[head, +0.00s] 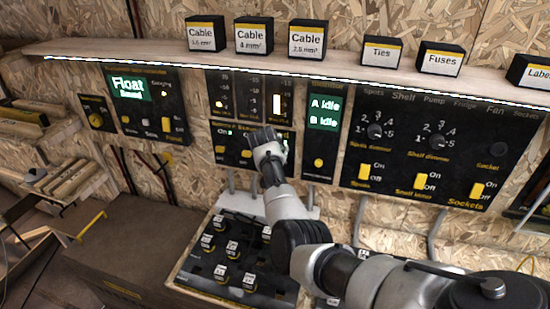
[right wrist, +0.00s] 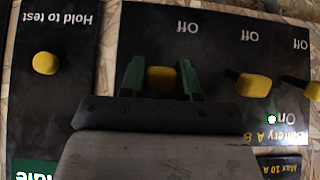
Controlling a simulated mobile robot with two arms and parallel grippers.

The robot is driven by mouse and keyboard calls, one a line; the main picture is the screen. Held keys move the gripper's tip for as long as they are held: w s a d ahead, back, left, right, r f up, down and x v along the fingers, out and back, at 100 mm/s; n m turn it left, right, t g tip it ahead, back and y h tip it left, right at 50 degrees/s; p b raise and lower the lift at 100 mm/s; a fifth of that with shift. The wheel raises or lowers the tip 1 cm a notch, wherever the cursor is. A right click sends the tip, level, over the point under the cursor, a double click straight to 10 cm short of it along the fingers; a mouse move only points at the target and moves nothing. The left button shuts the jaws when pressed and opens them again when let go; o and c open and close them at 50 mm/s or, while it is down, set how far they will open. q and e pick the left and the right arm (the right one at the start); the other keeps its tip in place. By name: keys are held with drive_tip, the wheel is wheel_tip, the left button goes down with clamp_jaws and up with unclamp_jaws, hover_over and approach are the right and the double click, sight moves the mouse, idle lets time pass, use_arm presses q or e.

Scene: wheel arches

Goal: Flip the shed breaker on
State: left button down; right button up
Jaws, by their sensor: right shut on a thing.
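A black breaker panel on the board wall carries a row of yellow switches. In the right wrist view, which shows the panel upside down, my right gripper (right wrist: 160,82) has its green fingers on either side of one yellow switch (right wrist: 160,76), closed on it. Its own name label is hidden behind the gripper, so I cannot read whether it is the shed one. An "Off" mark shows near it; its position is unclear. Beside it is another yellow switch (right wrist: 255,85). In the head view my right gripper (head: 268,138) covers part of the panel. My left gripper is out of view.
A "Hold to test" panel with a round yellow button (right wrist: 45,63) adjoins it. A shelf (head: 150,50) with labelled boxes runs above. A switch panel (head: 440,150) is on the right. A tray (head: 180,282) of small black-and-yellow items lies below.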

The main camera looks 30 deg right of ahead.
drive_tip(key=o, duration=0.9)
drive_tip(key=b+v, duration=0.2)
drive_tip(key=v, duration=0.8)
drive_tip(key=shift+s+a+r, duration=0.2)
drive_tip(key=shift+r, duration=0.05)
